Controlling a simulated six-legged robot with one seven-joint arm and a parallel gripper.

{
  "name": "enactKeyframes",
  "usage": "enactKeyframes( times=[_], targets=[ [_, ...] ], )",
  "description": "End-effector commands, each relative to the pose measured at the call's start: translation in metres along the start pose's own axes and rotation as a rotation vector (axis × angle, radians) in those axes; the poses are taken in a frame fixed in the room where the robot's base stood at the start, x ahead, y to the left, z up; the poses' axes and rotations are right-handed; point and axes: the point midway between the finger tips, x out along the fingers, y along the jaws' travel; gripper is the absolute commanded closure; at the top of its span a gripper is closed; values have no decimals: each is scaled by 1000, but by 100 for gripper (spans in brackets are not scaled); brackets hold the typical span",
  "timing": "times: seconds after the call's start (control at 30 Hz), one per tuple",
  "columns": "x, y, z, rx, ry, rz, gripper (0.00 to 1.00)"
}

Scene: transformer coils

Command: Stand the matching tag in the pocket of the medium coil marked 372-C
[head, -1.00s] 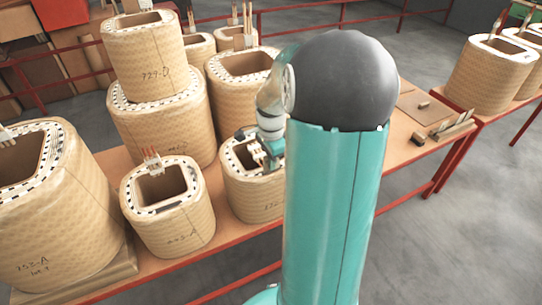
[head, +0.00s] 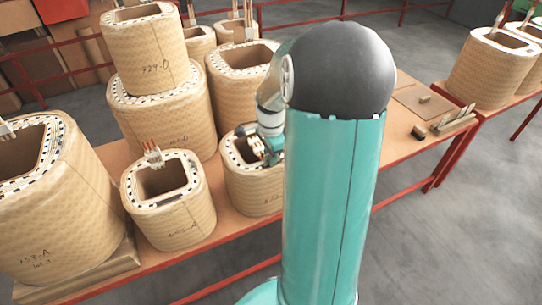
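A medium tan coil (head: 246,190) stands on the table behind my teal arm. The handwriting on its front is partly hidden, so I cannot read its full mark. My gripper (head: 264,153) is small in the head view, at the top rim of this coil, over its opening. My own arm and the coil's rim hide much of the fingers, so I cannot tell whether they are open or hold a tag. No pocket on this coil shows clearly. A small rack (head: 455,124) with several upright slips, perhaps tags, stands on the right part of the table.
A similar coil (head: 170,215) stands just left, and a large coil marked 353-A (head: 45,225) is at far left. A coil marked 729-D (head: 143,60) is stacked on another coil (head: 162,125). A dark block (head: 418,132) lies near the rack. More coils (head: 490,72) stand at right.

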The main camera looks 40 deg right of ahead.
Motion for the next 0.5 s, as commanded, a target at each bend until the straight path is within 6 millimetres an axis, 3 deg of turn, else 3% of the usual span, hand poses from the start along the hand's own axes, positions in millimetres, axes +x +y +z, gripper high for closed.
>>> enactKeyframes(
  times=[0.03,0.5],
  targets=[
    [6,8,0,2,-6,24,72],
    [3,8,-1,4,-5,26,72]
  ],
)
